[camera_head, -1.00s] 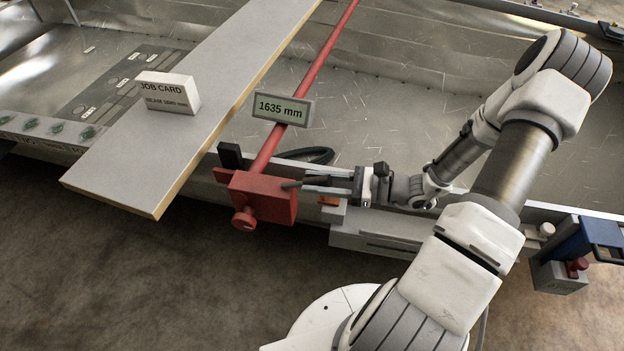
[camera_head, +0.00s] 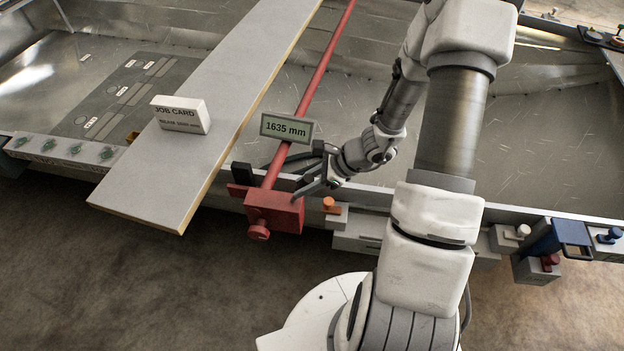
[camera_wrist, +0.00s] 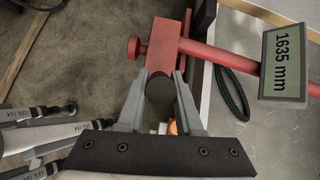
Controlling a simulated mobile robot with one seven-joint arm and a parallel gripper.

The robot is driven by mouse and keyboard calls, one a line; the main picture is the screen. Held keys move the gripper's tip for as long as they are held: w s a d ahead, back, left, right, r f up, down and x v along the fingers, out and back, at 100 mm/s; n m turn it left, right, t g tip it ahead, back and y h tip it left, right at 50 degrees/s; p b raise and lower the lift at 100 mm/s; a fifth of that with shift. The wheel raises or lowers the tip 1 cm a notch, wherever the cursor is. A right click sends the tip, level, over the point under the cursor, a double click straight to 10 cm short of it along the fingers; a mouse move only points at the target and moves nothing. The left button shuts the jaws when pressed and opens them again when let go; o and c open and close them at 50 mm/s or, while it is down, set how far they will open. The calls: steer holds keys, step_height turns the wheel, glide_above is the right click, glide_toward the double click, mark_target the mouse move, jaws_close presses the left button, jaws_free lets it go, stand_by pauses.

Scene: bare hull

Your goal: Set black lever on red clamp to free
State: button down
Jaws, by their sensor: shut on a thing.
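The red clamp (camera_head: 274,212) sits on the hull's near edge, its red bar (camera_head: 325,67) running away from it. The black lever (camera_wrist: 160,92) shows in the wrist view between my two fingers, next to the red clamp body (camera_wrist: 161,45). My gripper (camera_head: 308,188) is at the clamp's upper right, shut on the lever. In the head view the fingers hide much of the lever, which appears to slant up and right from the clamp. Any free or lock marking is too small or hidden to read.
A display (camera_head: 287,128) reading 1635 mm is on the bar. A long grey board (camera_head: 190,140) carrying a job card (camera_head: 181,115) lies left of the clamp. An orange knob (camera_head: 328,204) is close right of the clamp. A blue-handled fixture (camera_head: 572,235) stands far right.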

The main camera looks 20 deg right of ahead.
steer(key=a+h+p, duration=0.1)
steer(key=p, duration=0.1)
steer(key=w+a+r+g+h+p, duration=0.1)
steer(key=shift+r+g+p, duration=0.1)
steer(key=shift+g+p, duration=0.2)
steer(key=shift+p, duration=0.1)
steer(key=shift+w+a+g+h+p, duration=0.3)
steer(key=shift+h+p, duration=0.4)
steer(key=shift+p, duration=0.25)
steer(key=shift+a+p, duration=0.1)
steer(key=shift+p, duration=0.2)
steer(key=shift+w+f+h, duration=0.1)
steer(key=shift+f+h, duration=0.15)
steer(key=shift+h, duration=0.05)
steer(key=c, duration=0.6)
jaws_free()
steer(key=shift+a, duration=0.1)
steer(key=p+v, duration=0.5)
steer(key=v, duration=1.2)
steer(key=shift+w+r+p, duration=0.1)
steer(key=shift+r+p, duration=0.05)
steer(key=shift+p, duration=0.15)
